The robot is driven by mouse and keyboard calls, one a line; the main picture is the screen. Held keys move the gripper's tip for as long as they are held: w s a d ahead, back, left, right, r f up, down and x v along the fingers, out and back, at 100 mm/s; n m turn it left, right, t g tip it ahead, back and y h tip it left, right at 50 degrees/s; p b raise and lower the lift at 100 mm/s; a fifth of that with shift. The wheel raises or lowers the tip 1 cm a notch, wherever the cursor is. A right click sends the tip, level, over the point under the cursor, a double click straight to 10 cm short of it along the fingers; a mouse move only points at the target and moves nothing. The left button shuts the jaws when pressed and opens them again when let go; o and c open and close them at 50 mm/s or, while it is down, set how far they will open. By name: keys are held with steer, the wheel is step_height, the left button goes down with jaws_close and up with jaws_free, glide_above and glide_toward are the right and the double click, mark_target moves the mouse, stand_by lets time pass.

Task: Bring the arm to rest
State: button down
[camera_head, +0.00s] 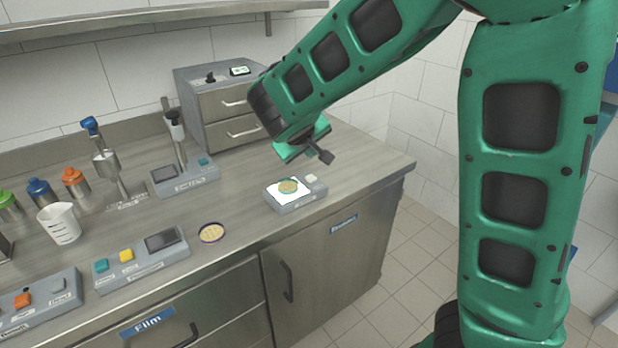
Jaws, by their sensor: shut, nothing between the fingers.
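My green arm reaches in from the upper right and bends down over the right end of the counter. My gripper (322,153) is shut and empty. It hangs in the air, in the picture just above a small grey device (299,201). A round yellowish disc (288,186) lies on the white top of this device, apart from the gripper.
On the counter (240,205) stand a measuring beaker (60,223), bottles with coloured caps (75,182), a button panel (140,262) and a drawer unit (220,105). Another round yellow dish (211,232) lies near the front edge. Tiled floor (400,262) is free at the right.

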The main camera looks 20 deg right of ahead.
steer(key=shift+r, duration=0.6)
steer(key=s+d+f+m+g+y, duration=0.15)
steer(key=s+d+m+g, duration=0.35)
steer(key=s+d, duration=1.2)
steer(key=s+f+m+g+y, duration=0.1)
steer(key=s+m+g+y, duration=0.2)
steer(key=s, duration=1.8)
steer(key=shift+s+d+m, duration=0.15)
steer(key=shift+d+m, duration=0.3)
steer(key=shift+m, duration=0.25)
steer(key=shift+f, duration=0.1)
